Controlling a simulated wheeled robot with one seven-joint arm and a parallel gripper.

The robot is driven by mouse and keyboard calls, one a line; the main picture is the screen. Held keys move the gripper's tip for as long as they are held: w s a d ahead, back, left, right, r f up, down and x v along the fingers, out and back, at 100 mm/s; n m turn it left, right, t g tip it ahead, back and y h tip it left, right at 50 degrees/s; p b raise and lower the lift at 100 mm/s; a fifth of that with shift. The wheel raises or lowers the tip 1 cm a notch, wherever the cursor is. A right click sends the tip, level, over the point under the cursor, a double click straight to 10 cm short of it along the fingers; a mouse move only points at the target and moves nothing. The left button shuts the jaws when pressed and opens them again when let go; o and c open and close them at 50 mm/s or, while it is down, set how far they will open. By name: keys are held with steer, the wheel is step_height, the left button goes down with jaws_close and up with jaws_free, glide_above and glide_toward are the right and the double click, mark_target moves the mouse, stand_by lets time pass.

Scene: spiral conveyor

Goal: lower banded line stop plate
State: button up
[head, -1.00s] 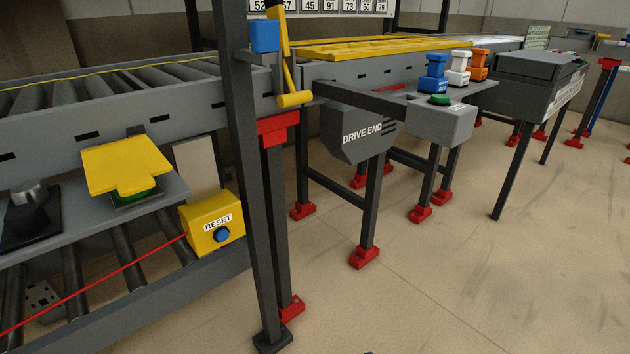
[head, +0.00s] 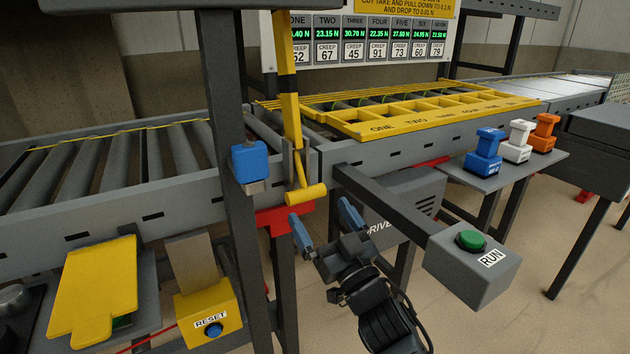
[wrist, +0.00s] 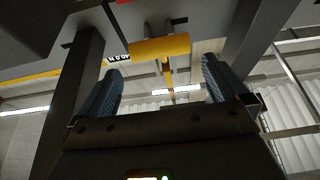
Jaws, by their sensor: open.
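A yellow lever arm with a dark band (head: 287,105) stands upright at the end of the roller line. A yellow crossbar handle (head: 306,193) sits at its lower end, in front of grey upright plates (head: 288,162). I cannot tell which plate is the stop plate. My gripper (head: 320,211) is open and empty, its blue fingers pointing up just below and to the right of the handle. In the wrist view the handle (wrist: 160,47) lies crosswise ahead, in the gap between my open fingers (wrist: 162,68) and apart from them.
A dark post with a blue block (head: 250,162) stands left of the lever. A grey arm carries the RUN box (head: 473,265) to the right. The yellow RESET box (head: 208,312) is lower left. Blue, white and orange blocks (head: 516,143) stand on a shelf.

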mark_target(308, 194)
steer(key=b+x, duration=0.1)
steer(key=x, duration=0.6)
steer(key=shift+a+b, duration=0.15)
steer(key=shift+b, duration=0.2)
steer(key=c, duration=1.2)
steer(key=shift+r, duration=0.1)
